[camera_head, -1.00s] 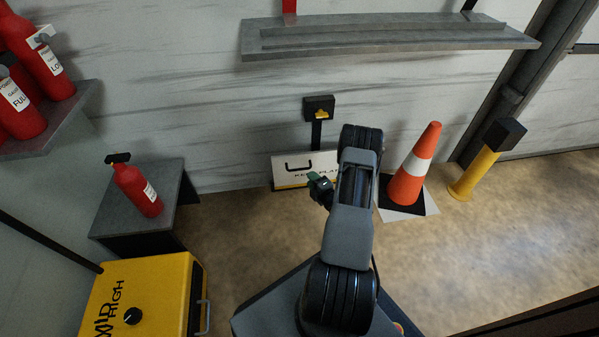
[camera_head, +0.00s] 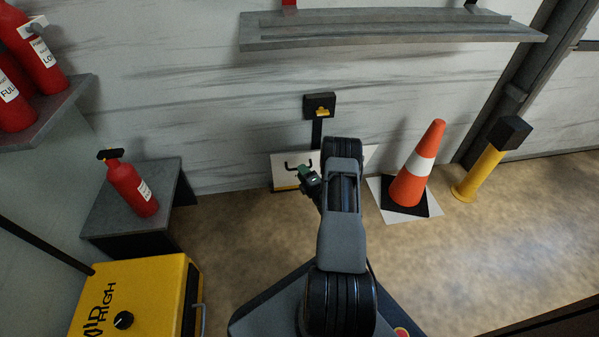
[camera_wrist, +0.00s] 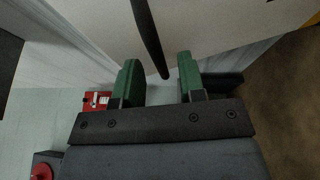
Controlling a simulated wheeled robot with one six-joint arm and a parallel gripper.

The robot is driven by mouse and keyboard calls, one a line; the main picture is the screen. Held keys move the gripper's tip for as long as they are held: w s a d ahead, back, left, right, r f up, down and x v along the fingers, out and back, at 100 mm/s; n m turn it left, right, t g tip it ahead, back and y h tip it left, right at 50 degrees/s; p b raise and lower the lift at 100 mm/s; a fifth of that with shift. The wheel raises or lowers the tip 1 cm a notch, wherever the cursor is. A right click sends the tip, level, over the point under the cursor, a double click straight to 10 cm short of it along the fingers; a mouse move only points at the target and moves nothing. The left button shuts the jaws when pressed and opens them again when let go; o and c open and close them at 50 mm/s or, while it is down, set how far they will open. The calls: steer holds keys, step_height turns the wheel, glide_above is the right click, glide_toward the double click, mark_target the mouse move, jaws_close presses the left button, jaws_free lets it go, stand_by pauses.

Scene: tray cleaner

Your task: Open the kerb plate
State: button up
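The kerb plate (camera_head: 283,173) is a white panel standing low against the wall, with a yellow band along its bottom and a black handle (camera_head: 289,165). My arm covers much of its right part. My gripper (camera_head: 310,178) has green fingertips and is in front of the plate, at the handle's right end. In the wrist view, my gripper (camera_wrist: 158,76) is open, with its fingers apart. The dark handle bar (camera_wrist: 148,35) runs down from the top edge and ends between the fingertips. The pale plate face (camera_wrist: 225,30) lies behind it. I see no finger contact with the bar.
A black post with a yellow part (camera_head: 320,108) stands behind the plate. A traffic cone (camera_head: 415,165) and a yellow bollard (camera_head: 478,172) stand to the right. A grey stand (camera_head: 100,205) with a fire extinguisher (camera_head: 133,188) and a yellow box (camera_head: 150,290) are to the left.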

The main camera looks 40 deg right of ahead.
steer(key=shift+w+r+b, duration=0.1)
steer(key=shift+w+b, duration=0.2)
steer(key=shift+w, duration=0.95)
steer(key=shift+c, duration=0.4)
jaws_close()
